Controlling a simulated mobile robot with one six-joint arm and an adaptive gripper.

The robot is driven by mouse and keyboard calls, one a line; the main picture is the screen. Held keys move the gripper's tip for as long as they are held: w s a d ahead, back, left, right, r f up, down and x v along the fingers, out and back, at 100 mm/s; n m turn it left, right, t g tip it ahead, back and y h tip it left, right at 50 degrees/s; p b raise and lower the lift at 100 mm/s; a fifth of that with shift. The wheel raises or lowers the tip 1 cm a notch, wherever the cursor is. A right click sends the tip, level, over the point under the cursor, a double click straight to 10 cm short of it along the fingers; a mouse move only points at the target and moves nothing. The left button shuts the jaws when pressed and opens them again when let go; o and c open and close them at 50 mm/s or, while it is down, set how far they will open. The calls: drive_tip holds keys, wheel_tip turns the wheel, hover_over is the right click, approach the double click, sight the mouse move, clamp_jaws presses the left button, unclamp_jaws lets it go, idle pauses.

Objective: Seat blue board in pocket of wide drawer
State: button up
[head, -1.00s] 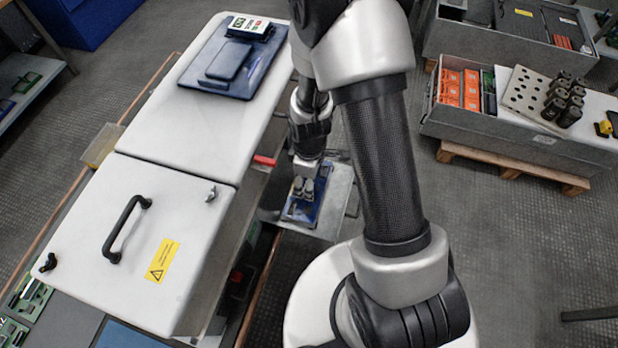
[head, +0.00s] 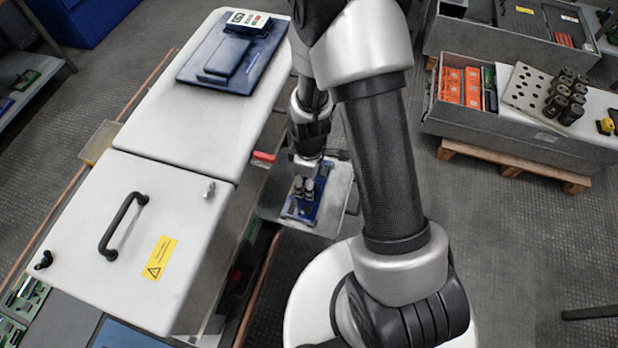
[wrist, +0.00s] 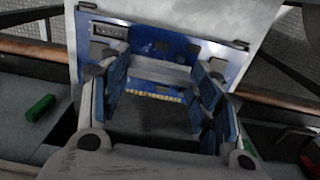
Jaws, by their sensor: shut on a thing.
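The blue board (head: 316,196) is below my gripper (head: 305,180) in the head view, over or on a pale metal surface (head: 330,213) that juts from the cabinet's side. I cannot tell whether that surface is the wide drawer. In the wrist view the board (wrist: 205,52) lies across the upper middle, with a gold contact row and dark chips. My gripper's blue-padded fingers (wrist: 160,85) are on both sides of a grey bar at the board and shut on it. The pocket cannot be made out, nor whether the board touches the surface.
A white cabinet top with a black handle (head: 124,225) stands at left. A dark blue tray (head: 215,87) lies on its far part. A red piece (head: 263,157) sticks out near my gripper. A grey crate (head: 510,140) with orange boxes stands at right. A green block (wrist: 40,107) lies left.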

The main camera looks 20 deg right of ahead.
drive_tip(key=shift+f+b, duration=0.5)
drive_tip(key=shift+f, duration=0.15)
drive_tip(key=o, duration=1.2)
wheel_tip(320, 180, up, 12)
drive_tip(key=shift+r, duration=0.1)
